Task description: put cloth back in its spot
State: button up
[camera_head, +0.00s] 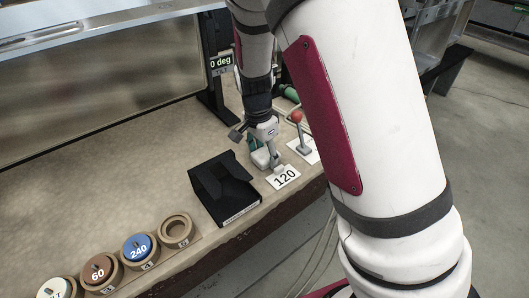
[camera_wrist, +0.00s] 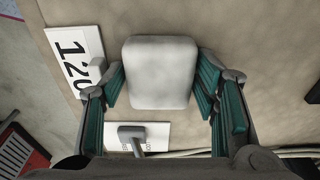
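My gripper (camera_wrist: 160,78) points down at the bench, with its teal-padded fingers on either side of a pale rounded block (camera_wrist: 160,60). The fingertips lie very close to the block's sides; I cannot tell whether they touch it. In the head view my gripper (camera_head: 262,145) is low over the bench beside the white "120" card (camera_head: 284,178). The card also shows in the wrist view (camera_wrist: 75,57), left of the block. I cannot make out a thing that is clearly a cloth. A black, angular, folded-looking thing (camera_head: 222,188) with a front label sits left of the card.
A red-knobbed lever (camera_head: 298,118) stands on a white plate just right of my gripper. A black post with a "0 deg" display (camera_head: 220,64) stands behind. Round holders, including brown "60" (camera_head: 100,271) and blue "240" (camera_head: 138,247), line the front edge. The bench middle is clear.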

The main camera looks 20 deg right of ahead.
aim_at(261, 156)
notch_tip(261, 156, up, 12)
jog(key=a+r+p, duration=0.1)
jog(key=p, duration=0.2)
jog(key=s+r+n+y, duration=0.1)
jog(key=s+r+n, duration=0.35)
jog(key=s, duration=0.45)
jog(key=s+r+n+y, duration=0.1)
jog(key=s+r+n, duration=0.2)
jog(key=s+r, duration=0.45)
jog(key=s+d+f+n+t, duration=0.1)
jog(key=s+n, duration=0.6)
jog(key=s, duration=0.8)
jog(key=shift+s+h, duration=0.3)
jog(key=shift+d+t, duration=0.1)
jog(key=shift+t, duration=0.2)
notch_tip(261, 156, up, 12)
jog(key=t+p, duration=0.2)
jog(key=p, duration=0.8)
jog(key=shift+d+p, duration=0.2)
jog(key=shift+p, duration=0.2)
